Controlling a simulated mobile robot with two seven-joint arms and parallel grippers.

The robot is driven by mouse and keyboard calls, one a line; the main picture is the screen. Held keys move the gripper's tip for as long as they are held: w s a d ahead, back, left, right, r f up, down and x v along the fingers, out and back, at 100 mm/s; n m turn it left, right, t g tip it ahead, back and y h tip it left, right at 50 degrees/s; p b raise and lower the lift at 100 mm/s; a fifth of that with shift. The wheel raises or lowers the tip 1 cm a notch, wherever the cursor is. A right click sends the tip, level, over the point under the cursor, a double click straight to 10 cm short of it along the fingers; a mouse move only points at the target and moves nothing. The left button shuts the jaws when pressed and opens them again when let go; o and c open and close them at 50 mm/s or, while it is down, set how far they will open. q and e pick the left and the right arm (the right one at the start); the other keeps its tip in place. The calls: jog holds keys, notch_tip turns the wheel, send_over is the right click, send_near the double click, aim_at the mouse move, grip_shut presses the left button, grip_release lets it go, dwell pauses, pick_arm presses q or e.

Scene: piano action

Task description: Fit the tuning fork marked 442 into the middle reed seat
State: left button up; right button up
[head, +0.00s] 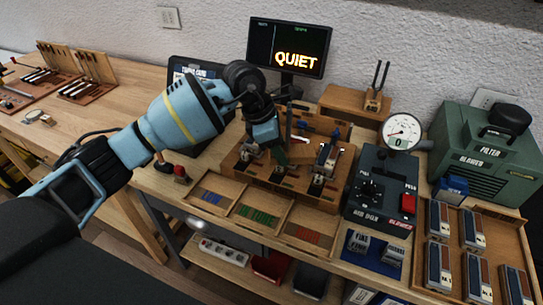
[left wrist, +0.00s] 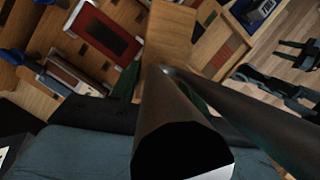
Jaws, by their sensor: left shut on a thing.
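My left gripper (head: 284,155) is shut on a dark two-pronged tuning fork (head: 289,122), above the middle of the wooden reed bench (head: 262,183). In the left wrist view the fork's prongs (left wrist: 180,115) come up towards the camera, and a wooden block (left wrist: 170,38) shows at their far end. Its marking cannot be read. The middle reed seat is hidden behind the gripper and fork. I cannot tell whether the fork touches it. A metal reed unit (head: 327,157) stands in the bench to the right. My right gripper is not in view.
Another fork (head: 379,77) stands on a wooden box at the back. A dark console with a gauge (head: 402,131) stands close right of the bench. A tray (head: 455,289) of several blocks lies farther right. Sectioned trays (head: 225,207) lie in front. The screen reads QUIET (head: 296,60).

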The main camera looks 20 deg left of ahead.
pick_arm(q)
jog(key=w+r+n+t+y, duration=0.1)
jog(key=w+n+t+y, duration=0.1)
jog(key=w+n+y, duration=0.2)
jog(key=w+n, duration=0.3)
jog(key=n, duration=0.5)
jog(key=shift+w+n+t, duration=0.25)
jog(key=shift+n+t, duration=0.05)
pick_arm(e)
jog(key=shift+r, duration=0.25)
pick_arm(q)
jog(key=shift+f, duration=0.15)
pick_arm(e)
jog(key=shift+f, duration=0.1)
